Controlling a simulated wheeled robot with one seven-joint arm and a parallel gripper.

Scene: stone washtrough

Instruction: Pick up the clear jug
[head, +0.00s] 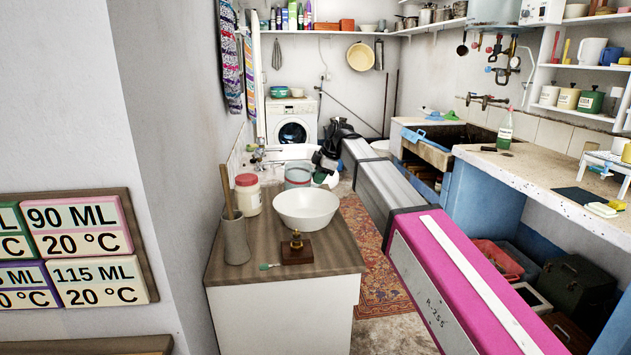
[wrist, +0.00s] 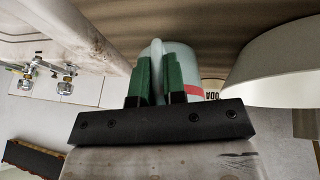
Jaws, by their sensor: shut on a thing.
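The clear jug (head: 297,174) stands at the far side of the wooden-topped counter in the head view, behind the white bowl, which hides its lower part. In the wrist view the jug (wrist: 183,62) is pale and see-through, with its handle between the green fingers. My gripper (head: 322,175) comes from the right, at the jug's right side. In the wrist view my gripper (wrist: 157,78) is shut on the jug's handle. I cannot tell whether the jug's base touches the counter.
The white bowl (head: 306,209) is close in front of the jug. A white jar with a red lid (head: 248,195) stands to its left. A grey pot with a wooden handle (head: 234,240) and a small brass piece on a wood block (head: 297,249) stand nearer. A wall lies left.

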